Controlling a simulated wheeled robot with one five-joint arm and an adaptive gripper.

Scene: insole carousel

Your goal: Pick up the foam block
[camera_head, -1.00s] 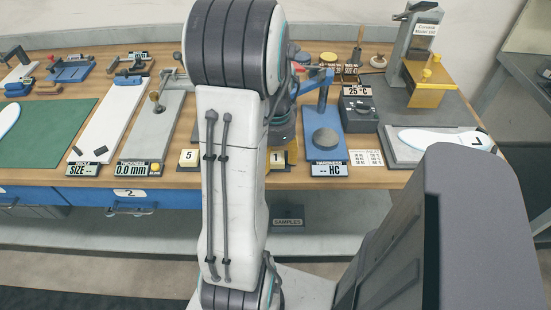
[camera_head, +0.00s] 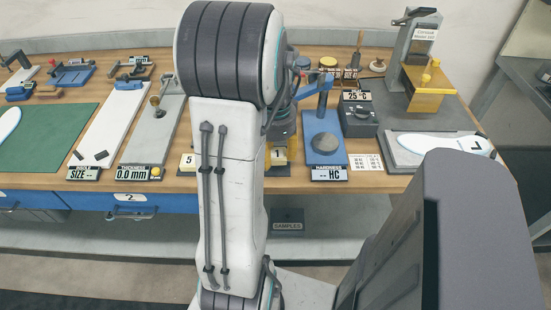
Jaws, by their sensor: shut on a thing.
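I cannot make out the foam block in this view. My arm (camera_head: 228,165) rises through the middle of the picture and covers part of the workbench. Its wrist (camera_head: 283,122) shows just right of the upper arm, pointing down over the bench. The jaws are hidden behind my arm, so I cannot see what is between them. Yellow pieces marked 5 (camera_head: 187,160) and 1 (camera_head: 278,154) show on either side of my arm at the bench's front.
The wooden bench (camera_head: 395,183) holds a blue hardness tester (camera_head: 326,158), a dark temperature box (camera_head: 358,119), a grey plate with a white insole (camera_head: 436,143), a yellow-and-grey press (camera_head: 427,90), a thickness gauge (camera_head: 153,128) and a green mat (camera_head: 50,140).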

